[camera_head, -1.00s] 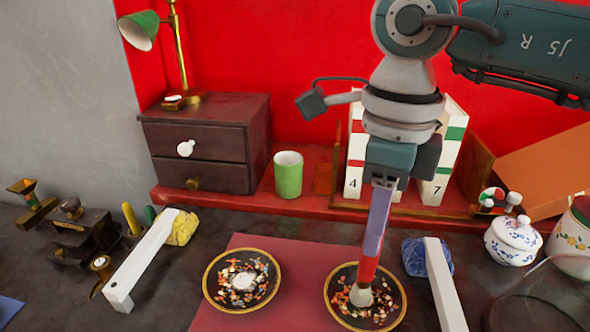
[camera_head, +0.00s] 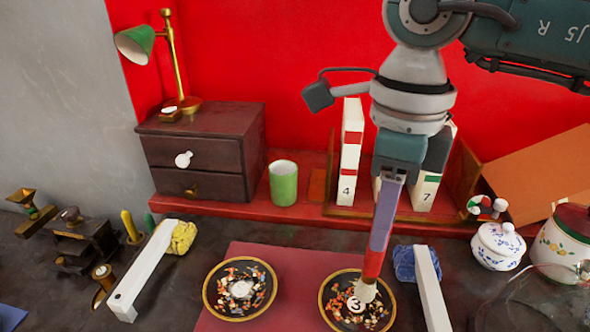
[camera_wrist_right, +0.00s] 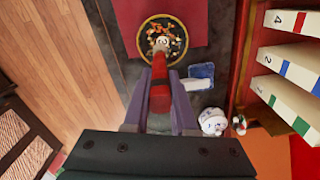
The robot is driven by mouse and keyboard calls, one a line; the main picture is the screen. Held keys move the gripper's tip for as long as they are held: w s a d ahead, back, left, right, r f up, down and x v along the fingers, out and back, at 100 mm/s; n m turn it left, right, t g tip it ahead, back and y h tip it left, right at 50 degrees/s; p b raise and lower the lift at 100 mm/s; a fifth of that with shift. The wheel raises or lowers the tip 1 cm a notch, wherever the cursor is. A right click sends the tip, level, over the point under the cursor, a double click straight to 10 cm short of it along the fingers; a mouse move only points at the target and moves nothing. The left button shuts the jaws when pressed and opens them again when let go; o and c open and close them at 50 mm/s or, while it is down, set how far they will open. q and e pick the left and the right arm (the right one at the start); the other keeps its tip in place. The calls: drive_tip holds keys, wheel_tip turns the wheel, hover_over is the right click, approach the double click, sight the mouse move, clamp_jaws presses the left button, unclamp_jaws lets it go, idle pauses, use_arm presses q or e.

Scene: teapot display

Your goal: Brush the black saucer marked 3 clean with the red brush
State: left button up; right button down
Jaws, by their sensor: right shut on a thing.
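The black saucer marked 3 (camera_head: 322,300) has a gold rim and sits on the dark red mat (camera_head: 300,262). Colourful crumbs are scattered over it around the white disc with the 3 (camera_head: 356,304). My right gripper (camera_head: 377,248) is shut on the red brush (camera_head: 373,265), held upright with a slight tilt above the saucer. The pale bristles (camera_head: 367,289) are at the saucer, just behind and right of the disc; I cannot tell if they touch. In the wrist view the red brush (camera_wrist_right: 159,88) lies between the fingers, over the saucer (camera_wrist_right: 184,40). My left gripper is not in view.
A second crumb-covered black saucer (camera_head: 206,290) is at left on the mat. White bars rest on a yellow stone (camera_head: 183,237) and a blue stone (camera_head: 403,262). A white lidded pot (camera_head: 497,246) and a glass dome (camera_head: 520,300) stand right. Behind are a green cup (camera_head: 283,184) and numbered blocks (camera_head: 349,150).

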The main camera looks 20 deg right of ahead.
drive_tip(key=shift+r+p, duration=0.55)
drive_tip(key=shift+r, duration=0.6)
